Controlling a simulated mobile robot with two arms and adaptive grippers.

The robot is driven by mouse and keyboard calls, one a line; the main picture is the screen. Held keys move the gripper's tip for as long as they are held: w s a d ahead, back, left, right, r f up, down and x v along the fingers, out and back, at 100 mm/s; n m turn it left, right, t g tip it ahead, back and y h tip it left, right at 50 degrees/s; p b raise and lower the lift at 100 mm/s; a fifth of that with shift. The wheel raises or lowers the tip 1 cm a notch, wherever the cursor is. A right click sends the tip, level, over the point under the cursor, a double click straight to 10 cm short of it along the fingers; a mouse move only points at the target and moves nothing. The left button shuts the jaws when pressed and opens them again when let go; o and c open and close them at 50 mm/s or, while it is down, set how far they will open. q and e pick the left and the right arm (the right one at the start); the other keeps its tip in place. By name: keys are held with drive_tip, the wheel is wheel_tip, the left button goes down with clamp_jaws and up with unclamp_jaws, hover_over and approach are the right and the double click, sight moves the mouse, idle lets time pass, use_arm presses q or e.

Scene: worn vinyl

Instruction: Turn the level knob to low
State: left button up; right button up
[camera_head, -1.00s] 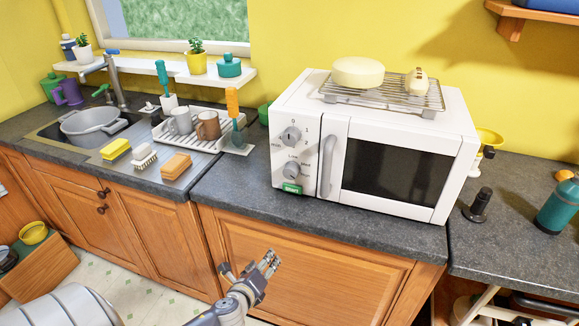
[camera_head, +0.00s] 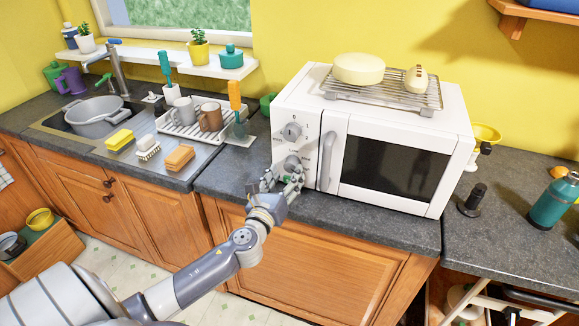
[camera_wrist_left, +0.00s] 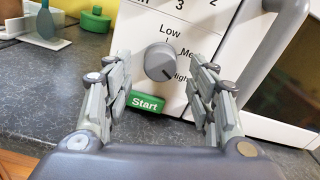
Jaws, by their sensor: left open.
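The white microwave (camera_head: 396,163) stands on the counter with its control panel on the left side of its front. The grey level knob (camera_wrist_left: 160,62) is the lower knob, with Low, Med and High printed around it; its dark mark points to the lower right, toward High. In the head view the knob (camera_head: 292,162) is partly covered by my left gripper (camera_head: 283,178). My left gripper is open, with its fingers spread on either side of the knob in the wrist view; I cannot tell whether they touch it. My right gripper is not in view.
A green Start button (camera_wrist_left: 145,102) sits just below the knob. The upper dial (camera_head: 292,131) is above it and the vertical door handle (camera_head: 328,162) is to its right. A wire rack (camera_head: 385,95) on top of the microwave carries two pale items. A mug rack (camera_head: 180,128) stands left.

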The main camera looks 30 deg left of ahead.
sight(290, 169)
use_arm(q)
drive_tip(key=shift+x, duration=1.8)
drive_tip(key=c, duration=1)
